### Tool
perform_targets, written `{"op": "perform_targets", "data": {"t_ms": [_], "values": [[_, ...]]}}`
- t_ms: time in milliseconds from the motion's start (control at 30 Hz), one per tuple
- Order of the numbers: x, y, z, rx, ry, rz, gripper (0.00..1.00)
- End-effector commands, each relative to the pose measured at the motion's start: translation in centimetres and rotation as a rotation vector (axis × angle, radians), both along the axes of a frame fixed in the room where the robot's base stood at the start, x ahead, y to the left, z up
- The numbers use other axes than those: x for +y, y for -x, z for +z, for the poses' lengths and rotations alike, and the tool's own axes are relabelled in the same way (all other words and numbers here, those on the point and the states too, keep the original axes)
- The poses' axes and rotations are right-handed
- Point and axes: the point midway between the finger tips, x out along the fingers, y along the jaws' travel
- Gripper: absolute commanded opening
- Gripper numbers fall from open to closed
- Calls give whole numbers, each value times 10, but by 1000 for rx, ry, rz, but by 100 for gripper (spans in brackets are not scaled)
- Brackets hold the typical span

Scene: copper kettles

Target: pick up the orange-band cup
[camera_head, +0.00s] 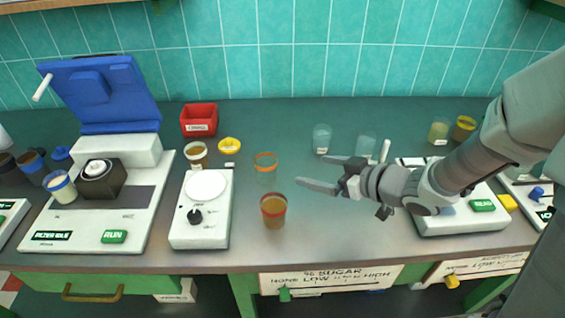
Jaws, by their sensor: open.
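The orange-band cup (265,168) is a clear cup with an orange band at its rim. It stands upright on the grey bench, left of centre. Another cup (273,212), with brown contents and a reddish band, stands just in front of it. My gripper (311,170) is open and empty, to the right of the orange-band cup. Its two fingers point left toward that cup and are apart from it. Nothing hides the cup's rim; its lower part is close behind the front cup's rim.
A white scale-like device (203,225) with a dial stands left of the cups. A red bin (199,120), a yellow ring-like item (229,145) and a white-banded cup (196,154) lie behind it. Two clear cups (321,138) (365,146) stand behind my gripper. Bench front is clear at centre.

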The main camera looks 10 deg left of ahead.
Motion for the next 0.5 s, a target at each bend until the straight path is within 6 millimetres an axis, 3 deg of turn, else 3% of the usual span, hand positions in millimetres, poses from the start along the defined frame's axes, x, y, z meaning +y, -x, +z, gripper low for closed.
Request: {"op": "perform_targets", "data": {"t_ms": [233,500], "values": [[17,2,-9,11,-39,41,100],[63,-25,-32,10,-38,42,100]]}}
